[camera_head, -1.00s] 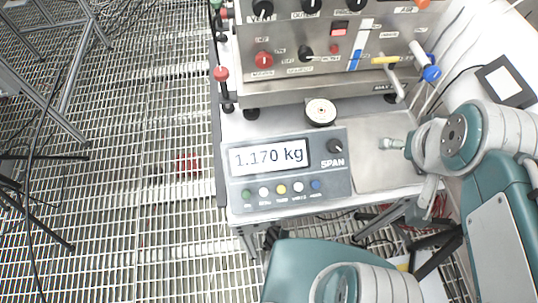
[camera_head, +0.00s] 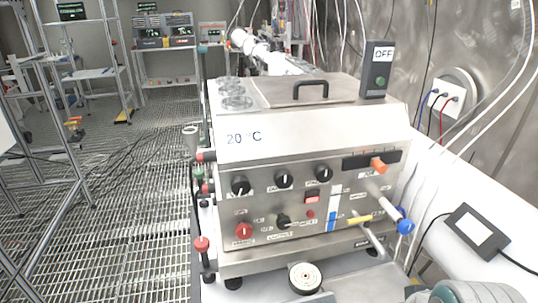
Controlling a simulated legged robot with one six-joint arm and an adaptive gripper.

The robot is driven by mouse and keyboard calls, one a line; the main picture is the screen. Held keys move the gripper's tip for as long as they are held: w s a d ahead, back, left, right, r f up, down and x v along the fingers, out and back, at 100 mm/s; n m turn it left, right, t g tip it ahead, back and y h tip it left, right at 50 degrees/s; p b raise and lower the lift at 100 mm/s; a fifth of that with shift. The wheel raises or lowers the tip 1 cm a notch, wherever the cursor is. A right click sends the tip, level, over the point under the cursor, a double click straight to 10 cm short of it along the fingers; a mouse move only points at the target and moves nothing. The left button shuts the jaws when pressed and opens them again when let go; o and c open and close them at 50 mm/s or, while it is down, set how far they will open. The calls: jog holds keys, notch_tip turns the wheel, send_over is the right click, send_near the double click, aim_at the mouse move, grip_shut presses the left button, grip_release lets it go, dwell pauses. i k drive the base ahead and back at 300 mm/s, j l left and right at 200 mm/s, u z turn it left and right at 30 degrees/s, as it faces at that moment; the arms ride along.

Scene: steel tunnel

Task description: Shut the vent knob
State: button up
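A steel machine (camera_head: 305,140) reading 20 °C has several knobs on its front panel. Three black knobs form an upper row: left (camera_head: 240,185), middle (camera_head: 283,179) and right (camera_head: 323,174). Below them are a red knob (camera_head: 243,231) and a black knob (camera_head: 283,221). The labels are too small to read surely, so I cannot tell which is the vent knob or how it is set. My arm's end shows only partly at the bottom right edge, below and apart from the panel. My gripper's fingers are mostly cut off, and I cannot tell their state.
An orange handle (camera_head: 379,166), a yellow-handled valve (camera_head: 359,220) and a blue-tipped tap (camera_head: 405,226) are at the panel's right. A round pale-topped item (camera_head: 305,278) stands in front. A black-framed pad (camera_head: 475,231) lies right. An OFF switch box (camera_head: 377,70) is on top. Grated floor lies left.

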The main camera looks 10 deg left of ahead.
aim_at(240, 185)
jog(key=k+l+u, duration=0.3)
jog(key=i+j+u, duration=0.1)
jog(key=u, duration=1.1)
jog(key=i+l, duration=0.05)
